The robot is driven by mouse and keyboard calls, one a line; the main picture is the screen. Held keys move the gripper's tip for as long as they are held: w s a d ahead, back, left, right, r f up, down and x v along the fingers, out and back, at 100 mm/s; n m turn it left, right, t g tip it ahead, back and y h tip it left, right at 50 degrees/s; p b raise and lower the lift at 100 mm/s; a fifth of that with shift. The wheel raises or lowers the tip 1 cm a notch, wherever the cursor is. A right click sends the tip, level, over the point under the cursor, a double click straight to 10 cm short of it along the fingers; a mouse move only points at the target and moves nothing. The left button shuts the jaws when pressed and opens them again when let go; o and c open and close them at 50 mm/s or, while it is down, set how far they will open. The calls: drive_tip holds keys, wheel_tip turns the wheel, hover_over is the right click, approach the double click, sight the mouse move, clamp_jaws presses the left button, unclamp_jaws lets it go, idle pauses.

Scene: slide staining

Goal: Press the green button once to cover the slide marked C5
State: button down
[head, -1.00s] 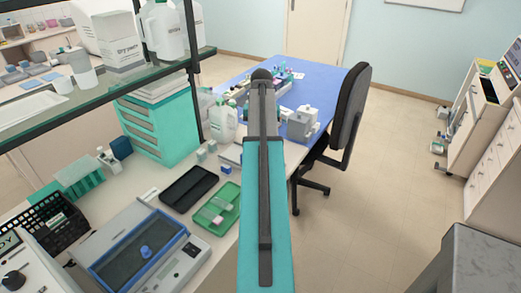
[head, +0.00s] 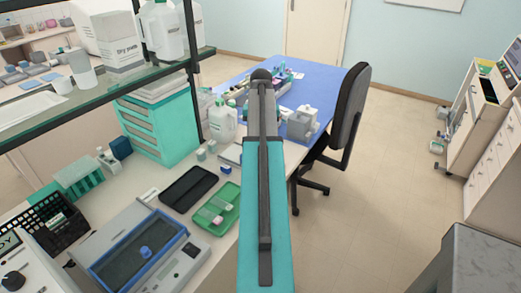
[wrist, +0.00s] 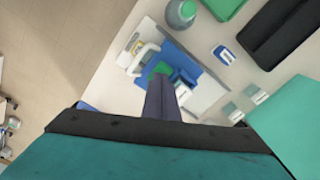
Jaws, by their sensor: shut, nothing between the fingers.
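My gripper (wrist: 160,84) is shut and empty. In the wrist view its dark fingers point at a white and blue device (wrist: 203,92) on the bench. A green patch (wrist: 158,69) on the device lies just beyond the fingertips; it looks like the green button. I cannot tell whether the fingers touch it. In the head view my arm hides my gripper and most of the device. The green tray (head: 232,193) holds small pale and pink pieces (head: 214,213) that may be slides. No C5 marking can be read.
A black tray (head: 188,188) lies left of the green one. A grey machine with a blue-framed lid (head: 165,215) stands in front. White bottles (head: 222,122), small blocks (head: 200,155) and a teal cabinet (head: 165,125) stand behind. A glass shelf (head: 120,85) hangs at left.

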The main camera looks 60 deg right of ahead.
drive_tip(key=shift+f+b, duration=0.3)
drive_tip(key=shift+f, duration=0.7)
idle(1.6)
drive_tip(key=shift+r, duration=0.15)
drive_tip(key=shift+r+p, duration=2.4)
drive_tip(key=shift+r, duration=1)
